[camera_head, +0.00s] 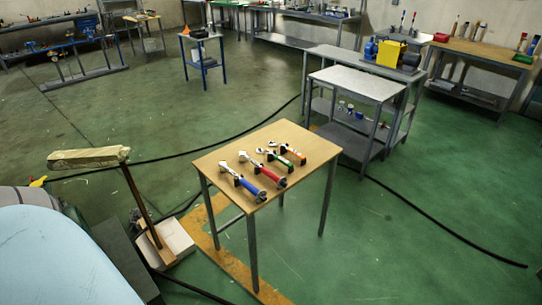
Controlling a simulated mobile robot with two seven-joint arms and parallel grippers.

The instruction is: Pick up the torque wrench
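Several wrench-like tools lie side by side on a small wooden-topped table (222,158) in the middle of the view. They have a blue handle (247,185), a red handle (270,175), a green handle (284,160) and an orange handle (291,152). Their metal heads point to the upper left, and dark supports show beneath or beside them. The tools are too small to tell which is the torque wrench. Neither of my grippers is in view.
A grey metal table (357,82) stands behind to the right, beside a longer bench with a yellow box (390,53). A wooden post on a white base (176,240) stands left of the table. Black cables cross the green floor. Floor is open to the right.

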